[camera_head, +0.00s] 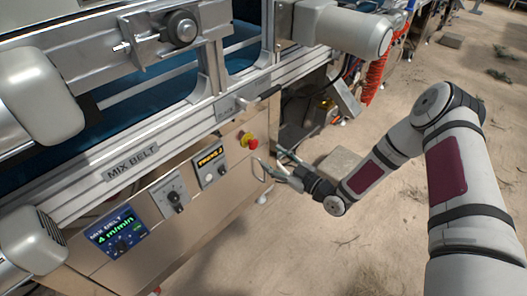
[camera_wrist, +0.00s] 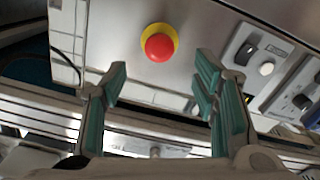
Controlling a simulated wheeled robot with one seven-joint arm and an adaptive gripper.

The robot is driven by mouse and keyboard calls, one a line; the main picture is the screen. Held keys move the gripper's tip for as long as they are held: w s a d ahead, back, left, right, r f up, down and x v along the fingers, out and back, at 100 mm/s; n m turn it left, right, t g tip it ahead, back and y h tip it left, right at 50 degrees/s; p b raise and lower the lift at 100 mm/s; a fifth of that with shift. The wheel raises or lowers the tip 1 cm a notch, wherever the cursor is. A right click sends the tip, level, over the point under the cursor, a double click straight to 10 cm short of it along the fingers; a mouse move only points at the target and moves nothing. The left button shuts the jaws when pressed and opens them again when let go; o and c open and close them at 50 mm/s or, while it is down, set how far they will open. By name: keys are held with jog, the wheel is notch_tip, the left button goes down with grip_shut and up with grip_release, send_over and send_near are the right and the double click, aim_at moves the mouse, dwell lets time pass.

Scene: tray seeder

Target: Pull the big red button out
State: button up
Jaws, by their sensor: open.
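The big red button (camera_head: 250,141) sits on a yellow ring on the steel front panel of the machine, at its right end. In the wrist view the red button (camera_wrist: 158,47) shows in full, a little above the space between my fingertips. My gripper (camera_head: 268,165) is open and empty, just right of and below the button in the head view. In the wrist view my gripper (camera_wrist: 160,72) has its two green-padded fingers spread wide, left and right of the button's line. No finger touches the button that I can see.
Left of the button are a panel with a small yellow display (camera_head: 210,158), a knob panel (camera_head: 171,197) and the mix belt speed display (camera_head: 116,232). A handle (camera_head: 262,95) juts out above. The floor (camera_head: 300,235) in front is mostly clear.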

jog(key=shift+v, duration=1.85)
